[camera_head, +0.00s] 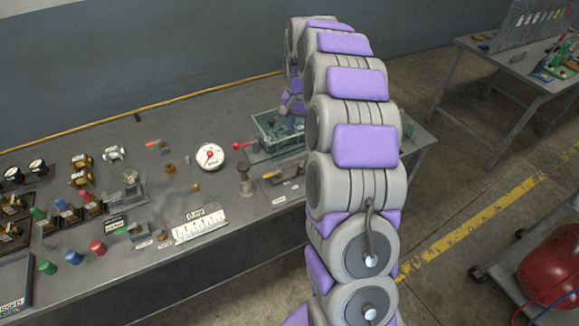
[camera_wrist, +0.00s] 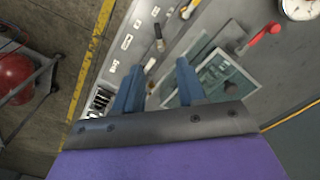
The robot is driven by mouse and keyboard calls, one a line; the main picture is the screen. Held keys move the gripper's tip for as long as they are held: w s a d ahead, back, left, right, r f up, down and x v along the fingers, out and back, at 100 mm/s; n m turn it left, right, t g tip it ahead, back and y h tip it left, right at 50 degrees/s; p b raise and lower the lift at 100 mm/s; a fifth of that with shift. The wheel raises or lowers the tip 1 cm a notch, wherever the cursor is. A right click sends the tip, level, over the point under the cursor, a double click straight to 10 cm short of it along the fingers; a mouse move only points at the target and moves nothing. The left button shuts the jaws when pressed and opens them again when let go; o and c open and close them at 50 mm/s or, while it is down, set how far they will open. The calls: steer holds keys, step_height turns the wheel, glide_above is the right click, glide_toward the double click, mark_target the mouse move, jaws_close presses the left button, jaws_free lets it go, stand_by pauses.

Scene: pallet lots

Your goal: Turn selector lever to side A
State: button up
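My gripper (camera_wrist: 159,66) is open, with its two blue fingers apart and nothing seen between them. In the head view it is largely hidden by my arm, at the bench's right end. A red-handled lever (camera_head: 241,146) stands near a shallow tray; it also shows at the upper right of the wrist view (camera_wrist: 264,34), apart from the fingers. A black-handled lever (camera_head: 271,176) with a yellow part lies near small label plates; its dark handle shows beyond the fingertips in the wrist view (camera_wrist: 158,38). I cannot tell which lever is the selector, nor read any side A mark.
The grey bench (camera_head: 270,228) holds a round gauge (camera_head: 210,156), several valves and fittings, and coloured buttons at the left. The tray (camera_head: 262,134) is close to my gripper. A red tank (camera_head: 550,270) on a cart stands on the floor at the right.

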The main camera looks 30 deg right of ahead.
glide_toward(299, 170)
steer(key=f+b, duration=0.1)
steer(key=f, duration=0.1)
steer(key=d+f+b, duration=0.1)
steer(key=f, duration=0.2)
steer(key=f+b, duration=0.1)
steer(key=f, duration=0.2)
steer(key=shift+d+b, duration=0.25)
steer(key=shift+b, duration=0.05)
steer(key=shift+a+r, duration=0.2)
steer(key=shift+a, duration=1.3)
steer(key=shift+c, duration=0.3)
steer(key=shift+d, duration=0.15)
steer(key=shift+c, duration=0.8)
steer(key=shift+d+f, duration=0.1)
steer(key=shift+d, duration=0.75)
steer(key=c, duration=0.3)
steer(key=shift+d, duration=0.25)
jaws_close()
steer(key=shift+w+a, duration=0.1)
steer(key=shift+a, duration=0.5)
